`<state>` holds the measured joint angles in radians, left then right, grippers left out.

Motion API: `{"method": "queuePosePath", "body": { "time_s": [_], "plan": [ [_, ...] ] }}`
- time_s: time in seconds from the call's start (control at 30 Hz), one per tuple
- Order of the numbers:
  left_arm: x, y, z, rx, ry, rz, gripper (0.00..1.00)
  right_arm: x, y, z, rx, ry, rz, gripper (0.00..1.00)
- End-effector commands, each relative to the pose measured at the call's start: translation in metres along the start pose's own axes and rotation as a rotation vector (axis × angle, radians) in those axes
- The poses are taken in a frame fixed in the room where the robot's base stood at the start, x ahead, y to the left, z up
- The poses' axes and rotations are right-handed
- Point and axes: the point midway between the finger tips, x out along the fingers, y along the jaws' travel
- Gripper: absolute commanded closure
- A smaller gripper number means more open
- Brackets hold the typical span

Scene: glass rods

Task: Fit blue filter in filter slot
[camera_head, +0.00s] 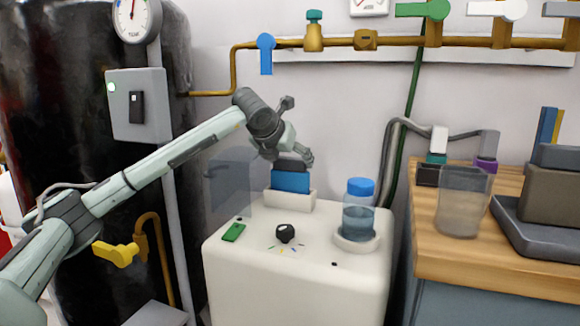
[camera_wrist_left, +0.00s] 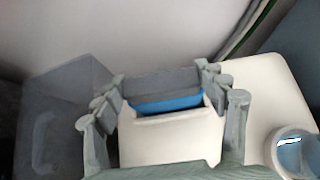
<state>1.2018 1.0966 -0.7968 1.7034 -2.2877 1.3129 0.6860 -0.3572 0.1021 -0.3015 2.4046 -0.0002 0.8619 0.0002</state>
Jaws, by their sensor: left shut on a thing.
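The blue filter (camera_head: 290,181) is a flat blue block with a dark grey top, standing upright at the white filter slot (camera_head: 289,201) on top of the white machine. Its lower edge meets or enters the slot; how deep it sits is hidden. My left gripper (camera_head: 292,158) is above the slot, shut on the filter's grey top. In the left wrist view the blue filter (camera_wrist_left: 168,103) shows between the fingers of the left gripper (camera_wrist_left: 165,85), with the white slot housing (camera_wrist_left: 170,135) below it. My right gripper is not in view.
A clear cover (camera_head: 230,183) stands open left of the slot. A blue-capped bottle (camera_head: 359,210), a black knob (camera_head: 285,233) and a green switch (camera_head: 234,232) are on the white machine (camera_head: 300,285). A wooden bench (camera_head: 480,250) with a clear beaker (camera_head: 463,200) is at right.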

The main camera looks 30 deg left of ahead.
Motion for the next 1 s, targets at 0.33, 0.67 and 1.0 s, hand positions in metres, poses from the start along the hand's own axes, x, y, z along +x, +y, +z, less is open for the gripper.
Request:
{"method": "queuePosePath", "body": {
  "time_s": [0.33,0.67,1.0],
  "plan": [
    [0.004,0.000,-0.005,-0.001,-0.001,0.000,0.57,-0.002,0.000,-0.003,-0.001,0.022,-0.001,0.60],
    [0.005,0.000,-0.007,-0.001,0.000,0.000,0.20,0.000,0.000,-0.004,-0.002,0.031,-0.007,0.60],
    [-0.012,0.000,-0.003,-0.001,-0.004,-0.002,0.20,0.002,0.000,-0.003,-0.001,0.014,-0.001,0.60]
  ]
}}
